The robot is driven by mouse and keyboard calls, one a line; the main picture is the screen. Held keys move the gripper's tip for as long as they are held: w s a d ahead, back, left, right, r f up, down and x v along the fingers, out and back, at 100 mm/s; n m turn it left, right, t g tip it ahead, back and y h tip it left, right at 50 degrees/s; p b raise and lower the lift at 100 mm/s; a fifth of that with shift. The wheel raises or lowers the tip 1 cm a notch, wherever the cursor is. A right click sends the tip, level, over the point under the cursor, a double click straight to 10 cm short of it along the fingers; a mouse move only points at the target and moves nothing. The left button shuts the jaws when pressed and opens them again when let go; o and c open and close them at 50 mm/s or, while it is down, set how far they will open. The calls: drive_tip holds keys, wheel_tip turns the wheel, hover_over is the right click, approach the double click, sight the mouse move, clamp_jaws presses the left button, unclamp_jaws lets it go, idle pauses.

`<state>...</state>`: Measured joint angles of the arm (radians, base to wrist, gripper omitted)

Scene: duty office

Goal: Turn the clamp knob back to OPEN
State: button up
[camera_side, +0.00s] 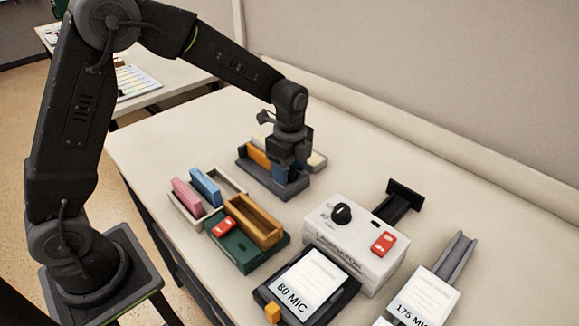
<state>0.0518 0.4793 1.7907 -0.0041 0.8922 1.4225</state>
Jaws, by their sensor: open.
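A round black knob (343,213) sits on top of the white laminator (355,255); the small marks around it are too small to read. I cannot tell whether this is the clamp knob, and no OPEN mark is readable. My gripper (290,172) is open and points down over a dark grey tray (262,180), behind and left of the laminator. Something dark blue (281,173) shows at its fingers; I cannot tell whether it lies between them. The gripper is well apart from the black knob.
An orange block (258,156) lies in the grey tray. A green base (235,250) with a wooden box (255,222) and a red part (222,227) stands left of the laminator. Pink (187,195) and blue (205,187) blocks lie behind it. An 80 MIC tray (345,290) stands in front.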

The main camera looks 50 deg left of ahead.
drive_tip(key=c, duration=0.9)
drive_tip(key=n, duration=0.4)
drive_tip(key=shift+n, duration=0.4)
drive_tip(key=o, duration=0.9)
drive_tip(key=shift+w, duration=0.1)
drive_tip(key=shift+a, duration=0.1)
